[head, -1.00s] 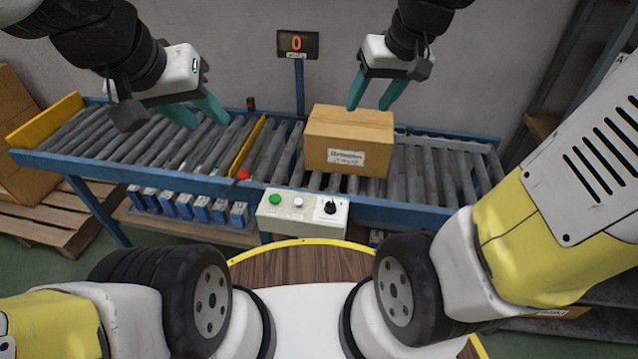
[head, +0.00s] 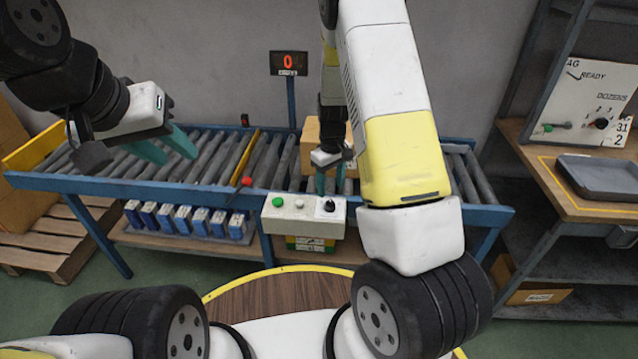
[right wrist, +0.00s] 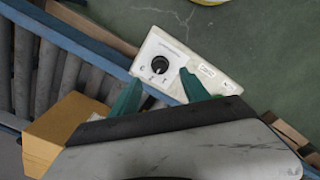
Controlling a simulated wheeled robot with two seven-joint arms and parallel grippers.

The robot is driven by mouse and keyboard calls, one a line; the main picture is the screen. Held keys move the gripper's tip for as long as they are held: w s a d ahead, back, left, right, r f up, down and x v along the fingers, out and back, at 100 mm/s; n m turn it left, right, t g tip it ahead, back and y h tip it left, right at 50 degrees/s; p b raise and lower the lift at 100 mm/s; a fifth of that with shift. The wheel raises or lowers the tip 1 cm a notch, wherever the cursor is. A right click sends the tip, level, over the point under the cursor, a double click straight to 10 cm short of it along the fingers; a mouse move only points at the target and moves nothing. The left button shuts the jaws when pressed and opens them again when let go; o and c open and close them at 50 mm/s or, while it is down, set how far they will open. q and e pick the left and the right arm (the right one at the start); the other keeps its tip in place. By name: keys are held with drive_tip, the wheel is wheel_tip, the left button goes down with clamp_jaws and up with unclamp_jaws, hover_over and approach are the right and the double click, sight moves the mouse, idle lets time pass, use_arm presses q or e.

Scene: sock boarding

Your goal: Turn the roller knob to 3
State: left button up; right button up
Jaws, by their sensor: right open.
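The roller knob (head: 329,205) is a small black dial at the right end of a white control box (head: 290,227) on the conveyor's front rail. The knob also shows in the right wrist view (right wrist: 159,66); its setting is too small to read. My right gripper (head: 330,190) is open above and just behind the box. In the right wrist view its teal fingertips (right wrist: 159,77) lie either side of the knob in the picture; contact cannot be told. The display (head: 289,63) reads 0. My left gripper (head: 178,158) is open and empty above the left rollers.
A cardboard box (head: 311,135) stands on the rollers behind my right gripper, partly hidden. The control box also has a green button (head: 278,202) and a white button (head: 299,203). A red-tipped lever (head: 247,181) stands to its left. A bench with a grey tray (head: 603,178) stands at right.

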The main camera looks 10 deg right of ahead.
sight(330, 203)
wheel_tip(330, 203, down, 7)
drive_tip(key=shift+r, duration=0.1)
idle(0.3)
clamp_jaws()
